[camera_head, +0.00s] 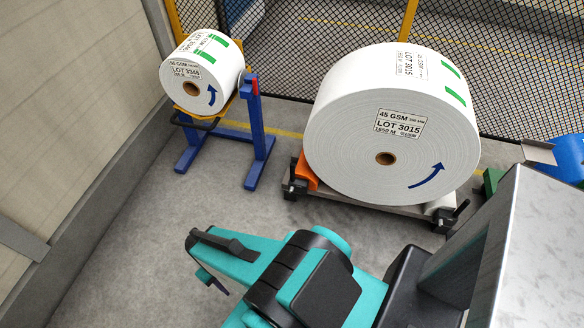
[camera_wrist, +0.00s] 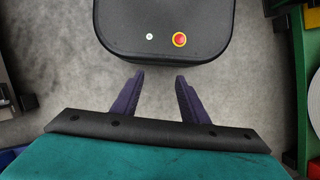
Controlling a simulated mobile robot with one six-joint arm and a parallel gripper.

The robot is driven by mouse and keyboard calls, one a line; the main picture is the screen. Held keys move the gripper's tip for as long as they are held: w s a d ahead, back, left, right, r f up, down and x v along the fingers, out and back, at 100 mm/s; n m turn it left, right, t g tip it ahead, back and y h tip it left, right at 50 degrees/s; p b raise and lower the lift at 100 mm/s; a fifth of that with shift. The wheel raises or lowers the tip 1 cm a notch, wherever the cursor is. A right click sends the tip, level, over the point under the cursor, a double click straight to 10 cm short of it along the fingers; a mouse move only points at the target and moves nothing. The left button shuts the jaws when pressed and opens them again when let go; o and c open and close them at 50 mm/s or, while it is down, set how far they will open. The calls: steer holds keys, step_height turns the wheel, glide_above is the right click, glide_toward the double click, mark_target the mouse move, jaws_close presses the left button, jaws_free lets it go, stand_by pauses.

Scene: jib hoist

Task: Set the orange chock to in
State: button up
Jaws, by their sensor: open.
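The orange chock (camera_head: 306,174) shows in the head view at the lower left of the large white paper roll (camera_head: 345,140), low on the grey cradle (camera_head: 350,198). It looks close against the roll, but I cannot tell if they touch. Part of it is hidden behind the roll. A black clamp-like part (camera_head: 296,188) is on the cradle just below the chock. My gripper (camera_wrist: 160,77) is open and empty in the wrist view, its two purple fingers apart above grey floor. In the head view it is mostly hidden by my arm, well in front of the cradle and left of it.
A smaller white roll (camera_head: 203,70) rests on a blue stand (camera_head: 258,130) at the back left. A black mesh fence (camera_head: 330,30) runs behind. A beige wall (camera_head: 60,110) borders the left. The floor (camera_head: 150,215) between wall and cradle is clear. A green frame (camera_wrist: 302,90) stands at right in the wrist view.

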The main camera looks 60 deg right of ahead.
steer(key=w+d+f+m+t+b, duration=0.1)
steer(key=w+d+f+t+b, duration=0.2)
steer(key=w+d+f+b, duration=0.35)
steer(key=w+d+f+m+t+h+b, duration=0.1)
steer(key=w+d+f+t+b, duration=0.3)
steer(key=d, duration=0.3)
steer(key=w+d+f+m+t+h+b, duration=0.1)
steer(key=w+d+f+m+h+b, duration=0.1)
steer(key=w+d+f+b, duration=0.35)
steer(key=w+d+f+m+t+h+b, duration=0.1)
steer(key=w+d+f+t+b, duration=0.2)
steer(key=w+d+b, duration=0.35)
steer(key=m+t+h+b, duration=0.2)
steer(key=m+h+b, duration=0.4)
steer(key=h+b, duration=1.05)
glide_toward(293, 164)
steer(key=y+b, duration=0.2)
steer(key=s+f+y+b, duration=0.1)
steer(key=y+b, duration=0.1)
steer(key=shift+f+y, duration=0.15)
steer(key=shift+y, duration=0.1)
steer(key=shift+d, duration=0.1)
steer(key=shift+b+x, duration=1.9)
steer(key=shift+x, duration=4.9)
